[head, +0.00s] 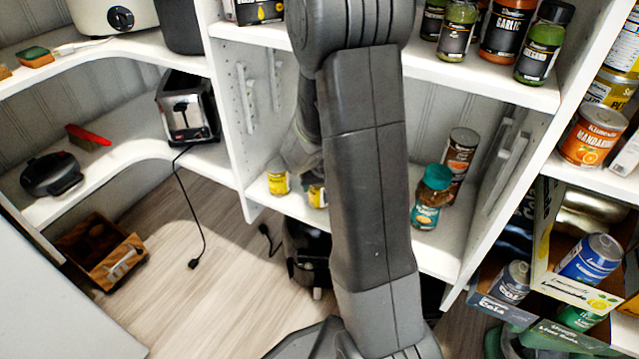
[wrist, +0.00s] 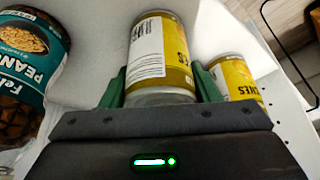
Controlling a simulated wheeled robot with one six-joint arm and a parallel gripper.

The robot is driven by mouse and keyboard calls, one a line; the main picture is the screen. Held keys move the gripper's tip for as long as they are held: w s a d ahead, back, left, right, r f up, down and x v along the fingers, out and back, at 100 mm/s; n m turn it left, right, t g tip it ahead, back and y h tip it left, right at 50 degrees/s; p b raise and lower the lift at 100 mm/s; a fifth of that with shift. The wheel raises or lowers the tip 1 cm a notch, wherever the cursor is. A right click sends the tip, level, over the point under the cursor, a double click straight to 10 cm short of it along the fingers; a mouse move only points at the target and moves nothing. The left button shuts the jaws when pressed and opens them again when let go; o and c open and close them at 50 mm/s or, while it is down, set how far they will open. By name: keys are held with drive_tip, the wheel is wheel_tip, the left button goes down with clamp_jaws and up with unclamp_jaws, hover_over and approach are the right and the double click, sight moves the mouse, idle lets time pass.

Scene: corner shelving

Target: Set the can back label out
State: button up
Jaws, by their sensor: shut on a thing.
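A yellow can (wrist: 172,55) sits between the two green fingers of my gripper (wrist: 162,84) in the wrist view. The gripper is shut on it. A white panel with a barcode and the end of a word in large letters show on its side. In the head view, a yellow can (head: 318,196) stands on the middle shelf, partly hidden behind my arm; it looks like the held one. My fingers are not clear there.
A second yellow can (wrist: 234,77) stands close to the right of the held one; it also shows in the head view (head: 279,183). A teal-labelled peanut jar (wrist: 30,60) is to the left. In the head view, a jar with a teal lid (head: 430,200) stands beside a brown can (head: 460,155).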

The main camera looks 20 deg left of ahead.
drive_tip(key=shift+f, duration=0.1)
drive_tip(key=o, duration=1.4)
drive_tip(key=p+v, duration=0.5)
drive_tip(key=v, duration=0.9)
drive_tip(key=shift+f, duration=0.1)
drive_tip(key=b+x, duration=0.5)
drive_tip(key=x, duration=0.9)
drive_tip(key=shift+r, duration=0.3)
drive_tip(key=shift+f, duration=0.1)
